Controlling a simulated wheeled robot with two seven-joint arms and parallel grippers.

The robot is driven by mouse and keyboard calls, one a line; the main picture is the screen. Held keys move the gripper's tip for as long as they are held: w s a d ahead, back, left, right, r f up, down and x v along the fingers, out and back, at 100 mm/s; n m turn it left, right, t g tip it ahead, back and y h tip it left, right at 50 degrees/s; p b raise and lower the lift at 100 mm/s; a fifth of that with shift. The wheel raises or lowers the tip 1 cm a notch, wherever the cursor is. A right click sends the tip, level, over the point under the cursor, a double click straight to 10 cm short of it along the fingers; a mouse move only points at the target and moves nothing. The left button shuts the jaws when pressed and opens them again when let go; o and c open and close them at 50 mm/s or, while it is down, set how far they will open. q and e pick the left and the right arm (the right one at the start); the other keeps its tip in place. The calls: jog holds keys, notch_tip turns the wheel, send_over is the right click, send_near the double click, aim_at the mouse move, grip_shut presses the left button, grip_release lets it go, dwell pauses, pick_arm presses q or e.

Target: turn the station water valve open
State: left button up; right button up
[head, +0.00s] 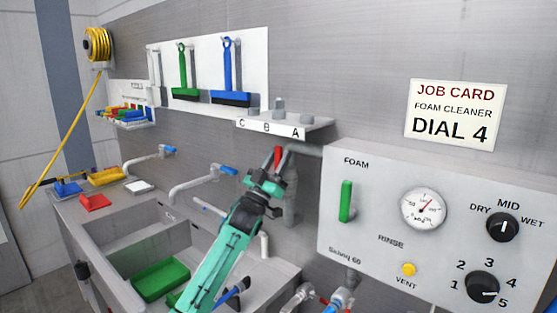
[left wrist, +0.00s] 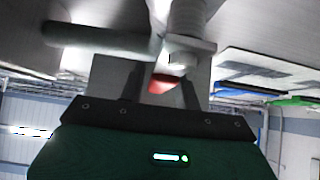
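The water valve shows as a short red lever (head: 277,157) on the grey pipe below the shelf, standing roughly upright in the head view. My left gripper (head: 268,178) reaches up to it from below and hides its lower part. In the left wrist view the red lever (left wrist: 162,84) appears between the two fingers of my left gripper (left wrist: 152,85), with gaps visible at its sides. The fingers are apart; I cannot tell whether either touches the lever. My right gripper is in neither view.
A grey control box (head: 385,235) with gauge and dials stands right of the valve. A shelf marked C, B, A (head: 285,125) juts out above it. The sink (head: 130,240) with a green tray (head: 160,279) and blue-handled taps (head: 228,170) lie to the left.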

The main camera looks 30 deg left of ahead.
pick_arm(q)
jog(key=shift+o, duration=0.5)
jog(key=shift+f, duration=0.1)
jog(key=shift+s+f, duration=0.15)
jog(key=shift+f, duration=0.1)
jog(key=b+v, duration=0.5)
jog(key=v, duration=0.8)
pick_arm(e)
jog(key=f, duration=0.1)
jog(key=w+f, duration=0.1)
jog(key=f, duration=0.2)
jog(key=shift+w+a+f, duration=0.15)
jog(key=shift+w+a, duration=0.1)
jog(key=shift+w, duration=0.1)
pick_arm(q)
jog(key=shift+s, duration=0.15)
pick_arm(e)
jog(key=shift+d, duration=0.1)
